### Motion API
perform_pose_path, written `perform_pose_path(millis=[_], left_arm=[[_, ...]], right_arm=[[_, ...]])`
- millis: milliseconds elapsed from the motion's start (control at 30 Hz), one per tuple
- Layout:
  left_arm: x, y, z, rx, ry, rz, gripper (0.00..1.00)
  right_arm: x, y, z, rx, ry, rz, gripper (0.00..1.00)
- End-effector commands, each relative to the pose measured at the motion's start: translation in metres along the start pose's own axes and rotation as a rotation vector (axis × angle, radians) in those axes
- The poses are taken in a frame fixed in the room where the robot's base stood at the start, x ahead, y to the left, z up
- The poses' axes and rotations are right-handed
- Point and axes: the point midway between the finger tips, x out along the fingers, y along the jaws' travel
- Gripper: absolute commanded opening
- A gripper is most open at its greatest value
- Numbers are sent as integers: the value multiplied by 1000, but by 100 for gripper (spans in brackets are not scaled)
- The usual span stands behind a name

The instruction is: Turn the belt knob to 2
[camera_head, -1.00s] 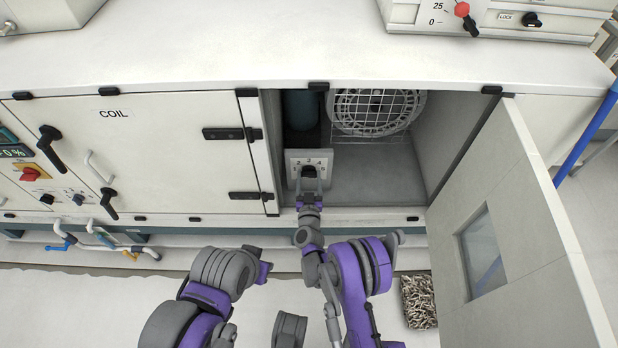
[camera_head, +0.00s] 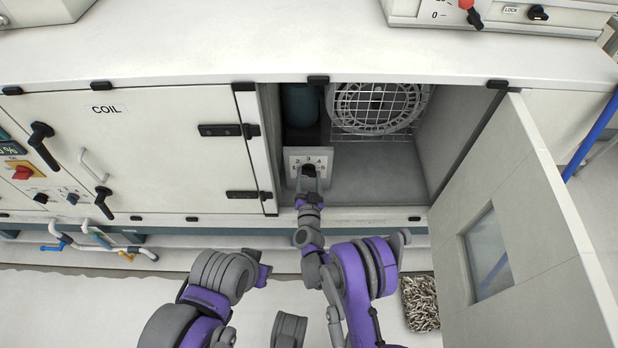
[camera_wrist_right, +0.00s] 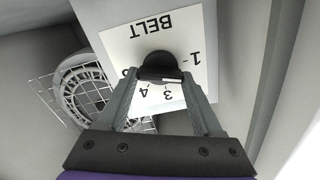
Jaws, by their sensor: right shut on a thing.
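The belt knob (camera_wrist_right: 157,66) is a black round knob on a white plate (camera_wrist_right: 125,43) marked BELT, which appears upside down in the right wrist view. The numbers 1, 3 and 4 are readable there. The 2 and part of the dial are hidden by a finger. A pale mark shows on the knob's near edge, but I cannot tell which number it points at. My right gripper (camera_wrist_right: 160,76) is shut on the knob, one finger on each side. In the head view the plate (camera_head: 291,157) sits inside the open compartment, with my right gripper (camera_head: 308,173) at it.
A fan behind a wire grille (camera_head: 375,105) is right of the plate. The open door (camera_head: 520,215) stands to the right, and the closed COIL door (camera_head: 150,155) is at left. The compartment floor (camera_head: 375,165) is clear. My left arm is folded below.

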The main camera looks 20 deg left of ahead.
Motion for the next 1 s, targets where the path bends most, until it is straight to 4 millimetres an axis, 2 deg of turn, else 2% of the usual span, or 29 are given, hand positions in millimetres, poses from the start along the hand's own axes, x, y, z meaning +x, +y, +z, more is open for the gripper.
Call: perform_pose_path(millis=[200, 500, 1000], left_arm=[[12, 0, 3, 0, -3, 0, 27], [19, 0, 4, 0, -4, 0, 27], [22, 0, 5, 0, -5, 0, 27]], right_arm=[[0, 2, 2, 180, 0, 0, 12], [0, 2, 1, 363, 0, 0, 12], [0, 2, 1, 449, 0, 0, 12]])
